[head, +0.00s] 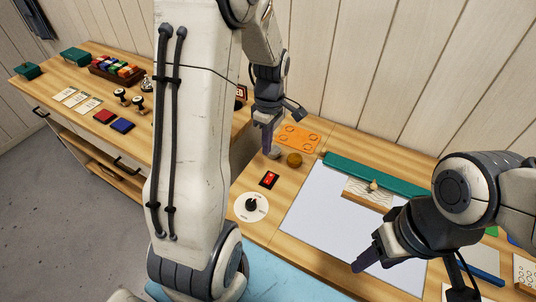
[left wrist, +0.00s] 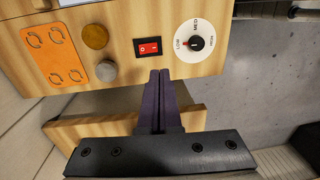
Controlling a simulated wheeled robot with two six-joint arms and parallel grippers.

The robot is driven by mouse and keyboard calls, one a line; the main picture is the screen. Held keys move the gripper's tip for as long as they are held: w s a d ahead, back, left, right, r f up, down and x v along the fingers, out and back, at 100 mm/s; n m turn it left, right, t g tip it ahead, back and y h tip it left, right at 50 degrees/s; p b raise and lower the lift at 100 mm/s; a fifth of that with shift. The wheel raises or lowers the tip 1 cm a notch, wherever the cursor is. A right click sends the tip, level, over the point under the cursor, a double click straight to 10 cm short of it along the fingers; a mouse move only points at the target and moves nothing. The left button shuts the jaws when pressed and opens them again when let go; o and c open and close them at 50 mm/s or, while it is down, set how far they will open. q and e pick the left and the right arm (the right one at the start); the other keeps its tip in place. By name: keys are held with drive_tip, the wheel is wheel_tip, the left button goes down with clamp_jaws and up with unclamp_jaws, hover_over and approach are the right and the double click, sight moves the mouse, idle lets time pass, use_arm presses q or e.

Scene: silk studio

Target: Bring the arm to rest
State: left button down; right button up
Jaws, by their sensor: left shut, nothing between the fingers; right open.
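My left gripper (head: 267,138) points down over the wooden bench, beside the grey and brown round knobs. In the left wrist view its purple fingers (left wrist: 160,80) are shut together with nothing between them, over the bench edge near the red switch. My right gripper (head: 366,259) is at the lower right, above the pale sheet (head: 320,205). Its fingers are partly hidden by its own body. My left arm's white link stands large in the middle of the head view and hides part of the bench.
Near the left gripper are an orange plate (head: 297,137), a brown knob (head: 294,160), a grey knob (left wrist: 106,71), a red switch (head: 268,180) and a white dial (head: 251,207). A teal bar (head: 365,173) edges the sheet. Stamps (head: 138,104) and colored pads (head: 122,125) lie left. Floor is clear at far left.

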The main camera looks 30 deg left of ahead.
use_arm(q)
drive_tip(key=shift+r, duration=0.35)
drive_tip(key=s+d+r+m, duration=0.3)
drive_tip(key=d+m, duration=0.4)
drive_tip(key=d, duration=0.2)
drive_tip(key=s+d+r+m+t+h, duration=0.1)
drive_tip(key=s+d+r+m, duration=0.3)
drive_tip(key=s+d+m, duration=0.9)
drive_tip(key=s+m, duration=0.3)
drive_tip(key=m, duration=0.2)
drive_tip(key=shift+s+d+m, duration=0.2)
drive_tip(key=shift+s+m, duration=0.05)
drive_tip(key=shift+m, duration=0.05)
